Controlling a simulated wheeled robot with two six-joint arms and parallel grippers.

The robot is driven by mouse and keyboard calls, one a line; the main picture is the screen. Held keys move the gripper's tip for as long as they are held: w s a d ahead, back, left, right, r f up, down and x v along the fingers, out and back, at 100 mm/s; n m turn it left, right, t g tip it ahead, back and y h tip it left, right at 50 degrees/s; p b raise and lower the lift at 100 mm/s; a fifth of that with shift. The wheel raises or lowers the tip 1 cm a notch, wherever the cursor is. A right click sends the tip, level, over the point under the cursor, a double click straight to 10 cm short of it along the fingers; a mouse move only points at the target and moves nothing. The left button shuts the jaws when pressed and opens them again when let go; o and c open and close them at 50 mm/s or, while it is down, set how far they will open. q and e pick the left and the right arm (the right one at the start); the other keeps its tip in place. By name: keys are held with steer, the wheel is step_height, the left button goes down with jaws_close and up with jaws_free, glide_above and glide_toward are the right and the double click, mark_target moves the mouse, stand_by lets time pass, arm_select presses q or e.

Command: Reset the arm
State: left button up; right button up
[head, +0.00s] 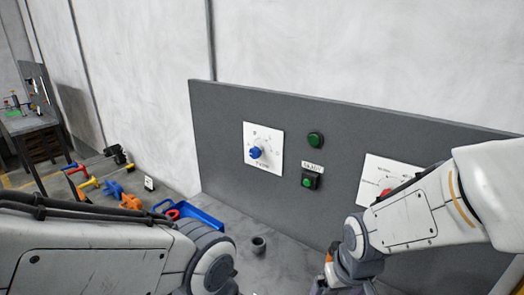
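My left arm comes in from the left along the bottom edge, and its wrist joint is cut off by the bottom of the picture. My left gripper is not in view. My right arm comes in from the right and bends down in front of the grey panel (285,205). The end of my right arm reaches the bottom edge, where small dark and orange parts show. I cannot make out the fingers of my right gripper or whether they hold anything.
The panel carries a blue knob (256,153), green buttons (315,139) (308,183) and a red knob (385,192), partly covered by my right arm. A blue tray (205,218), a dark cup (258,244) and colourful tools (130,202) lie on the grey surface.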

steer(key=s+a+r+n+g, duration=0.1)
steer(key=s+a+r+n, duration=0.1)
steer(key=s+a, duration=0.3)
steer(key=s+a+r+n+g, duration=0.1)
steer(key=s+a+r+n, duration=0.1)
steer(key=s+a+n, duration=0.2)
steer(key=s+a, duration=0.1)
steer(key=s, duration=0.2)
steer(key=shift+r+y, duration=0.3)
steer(key=shift+r, duration=0.1)
